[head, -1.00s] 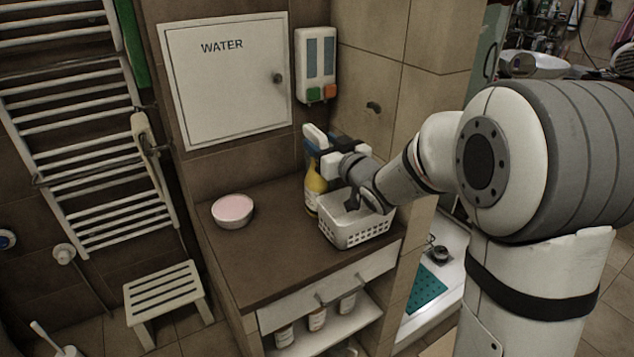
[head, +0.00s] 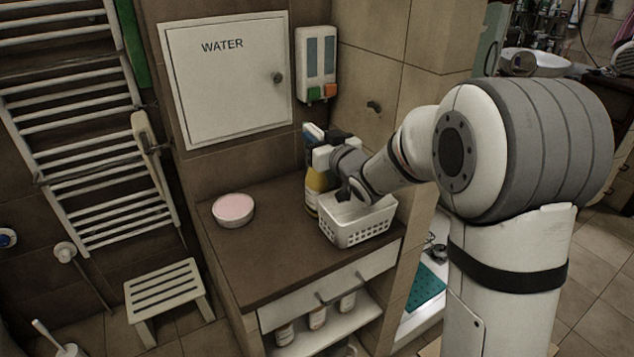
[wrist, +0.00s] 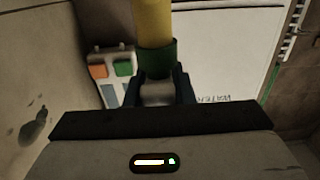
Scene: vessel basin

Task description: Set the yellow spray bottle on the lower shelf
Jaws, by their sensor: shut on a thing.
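The yellow spray bottle (head: 313,198) stands upright on the dark counter, behind and left of the white basket, or very close above it; I cannot tell whether it touches. My gripper (head: 320,158) is at the bottle's upper part and hides some of it. In the wrist view, my gripper's (wrist: 158,88) dark fingers are shut on the bottle's neck, just by its green collar (wrist: 156,58); the yellow body (wrist: 153,22) extends beyond. The lower shelf (head: 335,330) is the white board under the counter's drawer, with several white bottles (head: 317,318) on it.
The white basket (head: 358,232) stands on the counter close to the bottle and under my wrist. A pink-filled bowl (head: 233,209) is at the left. The counter's front left (head: 270,262) is clear. A wall dispenser (head: 316,65) and WATER panel (head: 225,80) are behind.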

